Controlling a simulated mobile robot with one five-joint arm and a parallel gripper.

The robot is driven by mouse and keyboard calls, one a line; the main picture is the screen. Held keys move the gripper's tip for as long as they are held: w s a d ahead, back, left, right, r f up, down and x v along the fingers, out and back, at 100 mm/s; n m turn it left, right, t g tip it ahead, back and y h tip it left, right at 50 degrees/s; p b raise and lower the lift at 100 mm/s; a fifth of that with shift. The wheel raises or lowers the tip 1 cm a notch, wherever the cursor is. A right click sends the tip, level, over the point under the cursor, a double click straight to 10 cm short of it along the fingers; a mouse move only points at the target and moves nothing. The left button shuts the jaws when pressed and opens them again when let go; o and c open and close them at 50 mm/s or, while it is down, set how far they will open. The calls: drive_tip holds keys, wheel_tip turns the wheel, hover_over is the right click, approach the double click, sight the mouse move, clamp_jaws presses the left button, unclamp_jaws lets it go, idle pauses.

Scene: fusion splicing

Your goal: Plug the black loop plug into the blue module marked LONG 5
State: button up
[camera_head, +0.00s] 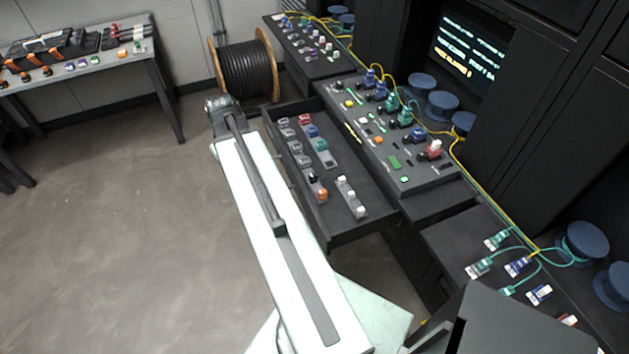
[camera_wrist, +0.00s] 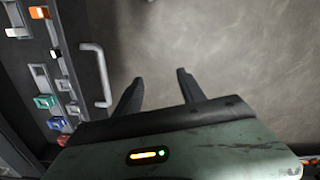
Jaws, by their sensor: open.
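My gripper (camera_wrist: 160,88) is open and empty in the wrist view, with its two dark fingers apart over bare floor, beside the drawer handle (camera_wrist: 98,75). In the head view the end of my arm is left of the open drawer (camera_head: 345,228). Blue modules show on the console, such as one at the back (camera_head: 370,76) and one farther forward (camera_head: 417,134). Another blue piece (camera_head: 312,131) lies in the drawer, and a blue-labelled one (camera_head: 517,267) is at lower right. No LONG 5 marking is readable. Dark parts sit by the console modules; I cannot tell which is the black loop plug.
The drawer holds several grey, red, green and orange pieces and sticks out over the floor. Blue spools (camera_head: 440,103) and yellow cable line the back. A cable reel (camera_head: 247,72) stands behind my arm. A side table (camera_head: 95,62) is at far left. The left floor is clear.

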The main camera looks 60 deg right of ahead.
drive_tip(key=shift+m, duration=0.8)
drive_tip(key=s+d, duration=0.2)
drive_tip(key=d, duration=0.1)
drive_tip(key=s+d+f, duration=0.1)
drive_tip(key=s+d, duration=0.1)
drive_tip(key=d, duration=0.2)
drive_tip(key=s+d+b, duration=0.1)
drive_tip(key=s+d, duration=0.2)
drive_tip(key=shift+d+f, duration=0.2)
drive_tip(key=shift+d, duration=0.1)
drive_tip(key=m, duration=0.1)
hover_over(313, 175)
drive_tip(key=shift+s+d+f+b, duration=0.1)
drive_tip(key=shift+d+f+b, duration=0.1)
drive_tip(key=shift+f+b, duration=0.15)
drive_tip(key=shift+f, duration=0.1)
wheel_tip(313, 175, down, 9)
drive_tip(key=b, duration=0.9)
clamp_jaws()
